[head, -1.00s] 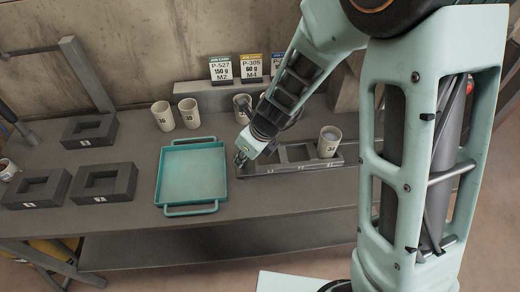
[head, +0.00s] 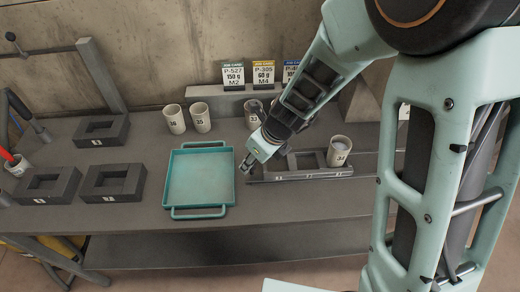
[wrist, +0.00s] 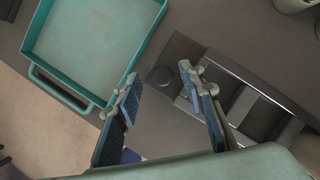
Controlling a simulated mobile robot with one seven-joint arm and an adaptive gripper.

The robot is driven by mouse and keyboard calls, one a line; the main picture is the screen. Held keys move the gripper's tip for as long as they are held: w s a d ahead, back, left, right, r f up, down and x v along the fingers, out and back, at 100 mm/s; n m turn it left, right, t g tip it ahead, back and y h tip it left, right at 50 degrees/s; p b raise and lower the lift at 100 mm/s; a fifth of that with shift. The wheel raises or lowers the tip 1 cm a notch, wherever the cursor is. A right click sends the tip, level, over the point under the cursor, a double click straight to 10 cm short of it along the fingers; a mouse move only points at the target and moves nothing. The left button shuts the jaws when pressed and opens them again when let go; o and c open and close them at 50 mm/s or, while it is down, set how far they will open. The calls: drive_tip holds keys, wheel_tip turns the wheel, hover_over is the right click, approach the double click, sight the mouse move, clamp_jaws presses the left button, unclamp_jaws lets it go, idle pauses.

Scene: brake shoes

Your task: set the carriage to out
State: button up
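The likely carriage is a dark grey slotted unit (head: 310,174) on the bench, right of the teal tray. It has open compartments, and a cup marked 34 (head: 340,150) stands at its right end. In the wrist view, the unit (wrist: 238,108) runs down to the right, with a dark round knob (wrist: 162,75) at its near-left end. My gripper (head: 247,163) is over this left end. The knob appears between the fingertips; I cannot tell the height gap.
The teal tray (head: 174,178) lies empty close left of my gripper. Two cups (head: 174,118) (head: 200,116) stand behind it, and another cup (head: 254,112) is partly behind my arm. Dark square holders (head: 113,170) sit at the left. Label cards (head: 233,75) stand at the back.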

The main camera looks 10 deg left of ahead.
drive_tip(key=v, duration=1)
